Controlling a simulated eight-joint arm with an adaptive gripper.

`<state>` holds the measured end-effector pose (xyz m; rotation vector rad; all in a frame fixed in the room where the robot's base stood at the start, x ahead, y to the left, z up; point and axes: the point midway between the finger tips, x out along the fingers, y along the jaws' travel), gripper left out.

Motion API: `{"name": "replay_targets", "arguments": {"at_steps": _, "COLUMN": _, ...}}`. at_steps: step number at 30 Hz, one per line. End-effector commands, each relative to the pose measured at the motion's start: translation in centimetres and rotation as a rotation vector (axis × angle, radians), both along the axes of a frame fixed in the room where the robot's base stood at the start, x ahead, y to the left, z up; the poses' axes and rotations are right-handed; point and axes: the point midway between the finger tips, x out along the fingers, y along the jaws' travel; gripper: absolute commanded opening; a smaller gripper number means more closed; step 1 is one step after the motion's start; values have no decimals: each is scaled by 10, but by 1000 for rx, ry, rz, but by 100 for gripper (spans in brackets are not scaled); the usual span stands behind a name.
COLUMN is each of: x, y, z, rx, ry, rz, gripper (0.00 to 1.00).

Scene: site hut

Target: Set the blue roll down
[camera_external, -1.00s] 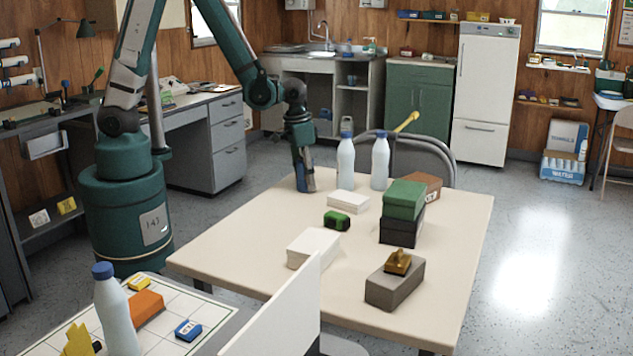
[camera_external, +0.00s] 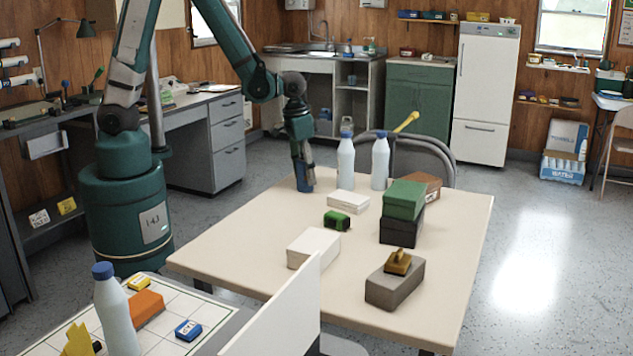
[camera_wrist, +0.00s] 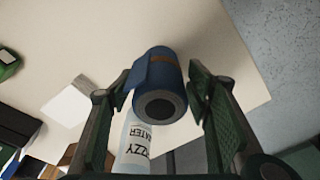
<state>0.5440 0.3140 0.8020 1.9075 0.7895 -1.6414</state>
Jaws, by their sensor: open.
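The blue roll (camera_external: 305,182) stands at the far left corner of the tan table (camera_external: 235,255). In the wrist view the blue roll (camera_wrist: 158,72) shows its dark core end toward the camera. My gripper (camera_external: 303,166) is just above and around the top of the roll. In the wrist view the gripper (camera_wrist: 160,85) has its two fingers apart on either side of the roll, with a gap visible on the right. The roll's underside is hidden, but it looks to rest on the tabletop.
Two white bottles (camera_external: 346,160) (camera_external: 380,163) stand right of the roll. A white box (camera_external: 348,201), a green block (camera_external: 337,220), a stack with a green box (camera_external: 404,198) and a grey block (camera_external: 394,290) lie further right and nearer. The table's left part is clear.

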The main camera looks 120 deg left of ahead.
Motion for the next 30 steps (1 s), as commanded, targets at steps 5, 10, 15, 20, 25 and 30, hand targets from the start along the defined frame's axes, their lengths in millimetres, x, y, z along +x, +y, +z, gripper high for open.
{"name": "replay_targets", "arguments": {"at_steps": 5, "x": -3, "y": -3, "z": 22, "rx": 0, "ry": 0, "rz": 0, "gripper": 49}}
{"name": "replay_targets", "arguments": {"at_steps": 10, "x": -5, "y": -5, "z": 41, "rx": 0, "ry": 0, "rz": 0, "gripper": 49}}
{"name": "replay_targets", "arguments": {"at_steps": 15, "x": -7, "y": -7, "z": 61, "rx": 0, "ry": 0, "rz": 0, "gripper": 49}}
{"name": "replay_targets", "arguments": {"at_steps": 20, "x": -9, "y": -8, "z": 78, "rx": 0, "ry": 0, "rz": 0, "gripper": 49}}
{"name": "replay_targets", "arguments": {"at_steps": 25, "x": -10, "y": -10, "z": 91, "rx": 0, "ry": 0, "rz": 0, "gripper": 49}}
{"name": "replay_targets", "arguments": {"at_steps": 30, "x": -11, "y": -11, "z": 98, "rx": 0, "ry": 0, "rz": 0, "gripper": 49}}
